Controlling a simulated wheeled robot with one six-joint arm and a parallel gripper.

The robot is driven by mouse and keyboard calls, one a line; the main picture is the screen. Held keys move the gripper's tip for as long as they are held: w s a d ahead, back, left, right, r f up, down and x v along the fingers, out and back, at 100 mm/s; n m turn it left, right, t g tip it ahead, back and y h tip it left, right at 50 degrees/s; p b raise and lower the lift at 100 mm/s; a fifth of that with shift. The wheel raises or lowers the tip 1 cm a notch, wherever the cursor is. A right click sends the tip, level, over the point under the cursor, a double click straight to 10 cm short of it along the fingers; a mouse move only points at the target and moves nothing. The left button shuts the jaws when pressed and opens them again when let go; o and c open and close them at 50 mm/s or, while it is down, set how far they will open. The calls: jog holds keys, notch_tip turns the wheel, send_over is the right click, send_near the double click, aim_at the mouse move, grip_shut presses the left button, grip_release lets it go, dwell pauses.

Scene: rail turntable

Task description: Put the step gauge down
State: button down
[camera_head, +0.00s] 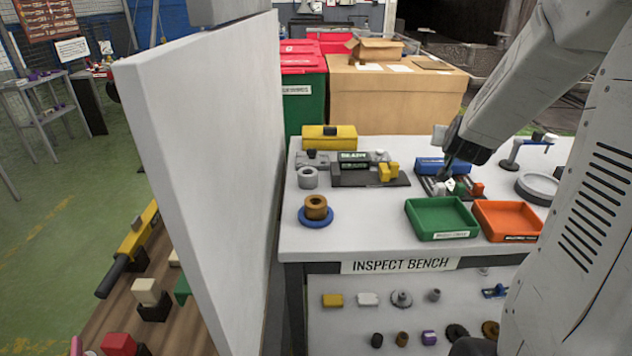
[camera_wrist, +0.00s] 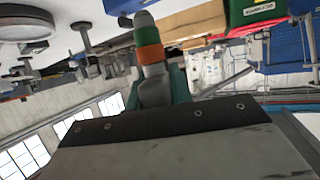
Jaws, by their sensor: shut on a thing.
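My gripper (camera_head: 446,176) is over the inspect bench (camera_head: 377,225), near a blue block (camera_head: 443,165) and a dark fixture with a red end piece (camera_head: 476,189). In the wrist view, it is shut on a grey cylindrical piece with an orange band (camera_wrist: 148,53), which I take to be the step gauge. Teal parts flank the piece's lower end. In the head view the held piece is small and mostly hidden by my wrist. I cannot tell whether it touches the fixture.
A green tray (camera_head: 441,235) and an orange tray (camera_head: 507,237) stand in front of the fixture. To the left are a gauge with a display (camera_head: 354,157), a yellow case (camera_head: 329,132) and a brown ring on a blue base (camera_head: 316,207). A white panel (camera_head: 215,170) borders the bench's left.

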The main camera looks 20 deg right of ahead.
jog(key=w+a+r+n+t+y, duration=0.2)
jog(key=w+a+r+n+y, duration=0.15)
jog(key=w+a, duration=0.4)
jog(key=n+g+y, duration=0.4)
jog(key=n+y, duration=1)
jog(key=y, duration=0.1)
send_over(303, 170)
notch_tip(303, 170, down, 6)
notch_tip(303, 170, down, 4)
jog(key=shift+a+f, duration=0.1)
jog(key=shift+f, duration=2.35)
jog(key=shift+f, duration=0.1)
